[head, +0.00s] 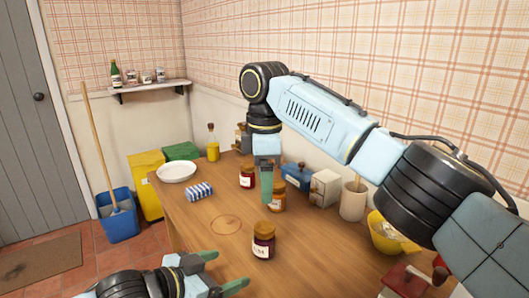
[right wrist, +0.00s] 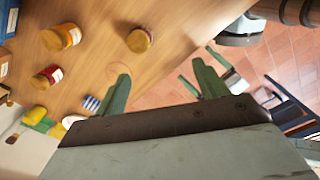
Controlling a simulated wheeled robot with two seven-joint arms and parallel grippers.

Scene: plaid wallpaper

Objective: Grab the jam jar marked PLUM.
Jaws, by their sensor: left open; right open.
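A dark jam jar (head: 263,243) with a brown lid stands on the wooden table, its white label partly readable as "UM". From above, its lid shows in the right wrist view (right wrist: 139,40). A red jam jar (head: 247,178) and an orange jam jar (head: 278,202) stand further back; their labels are too small to read. My right gripper (head: 267,194) points down, open and empty, in front of the orange jar and behind the dark jar; its spread fingers show in the right wrist view (right wrist: 161,72). My left gripper (head: 226,270) is open and empty at the front, left of the dark jar.
The table (head: 190,222) has clear wood around the dark jar. A white plate (head: 176,171), a striped blue-white item (head: 199,191) and an oil bottle (head: 212,145) are at the left and back. A blue box (head: 297,175), white box (head: 326,188) and cream crock (head: 354,200) line the wall side.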

